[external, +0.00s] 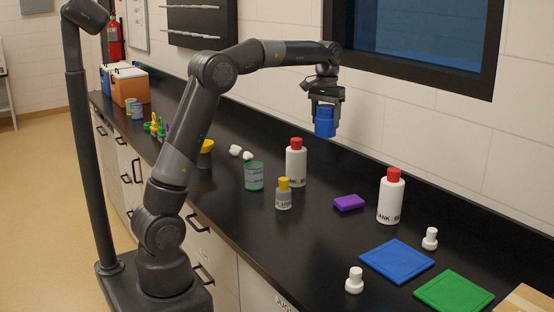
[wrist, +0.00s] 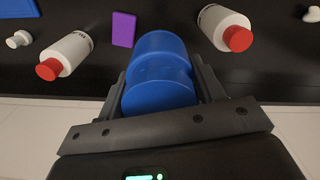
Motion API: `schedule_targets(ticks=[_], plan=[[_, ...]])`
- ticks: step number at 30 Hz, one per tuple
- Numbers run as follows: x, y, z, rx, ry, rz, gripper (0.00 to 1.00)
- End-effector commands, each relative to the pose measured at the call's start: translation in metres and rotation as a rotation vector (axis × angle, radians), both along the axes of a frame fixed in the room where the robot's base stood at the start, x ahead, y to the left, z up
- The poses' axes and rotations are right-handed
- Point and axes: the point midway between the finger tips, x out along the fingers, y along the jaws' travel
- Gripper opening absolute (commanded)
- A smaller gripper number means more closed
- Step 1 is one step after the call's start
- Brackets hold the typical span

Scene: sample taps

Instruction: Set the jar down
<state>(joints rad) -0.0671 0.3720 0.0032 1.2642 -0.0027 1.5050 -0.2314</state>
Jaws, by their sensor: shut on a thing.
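A blue jar (external: 324,121) hangs in my gripper (external: 325,98), above the black counter near the back wall. In the wrist view the blue jar (wrist: 159,75) sits between the two fingers of my gripper (wrist: 162,85), which are shut on its sides. The jar is clear of the counter in the external view. Its far side and underside are hidden.
Below and around are white bottles with red caps (external: 296,166) (external: 390,200), a purple block (external: 349,203), a yellow-capped bottle (external: 283,196) and a green jar (external: 254,176). A blue mat (external: 397,261) and green mat (external: 454,292) lie at the right. Bare counter (external: 320,225) shows before the purple block.

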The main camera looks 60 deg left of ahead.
Motion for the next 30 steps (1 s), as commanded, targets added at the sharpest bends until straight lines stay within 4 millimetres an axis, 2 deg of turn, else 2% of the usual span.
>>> schedule_targets(ticks=[1,3,11,24,27,30], plan=[[-0.003,-0.018,0.0,0.0,-0.001,-0.013,0.39],[-0.007,-0.036,0.0,0.001,-0.001,-0.021,0.39],[-0.02,-0.086,-0.003,0.002,0.001,-0.047,0.39],[-0.019,-0.081,-0.099,0.002,0.004,-0.042,0.39],[-0.018,-0.078,-0.111,0.002,0.001,-0.041,0.39],[-0.012,-0.067,-0.122,0.002,0.003,-0.038,0.39]])
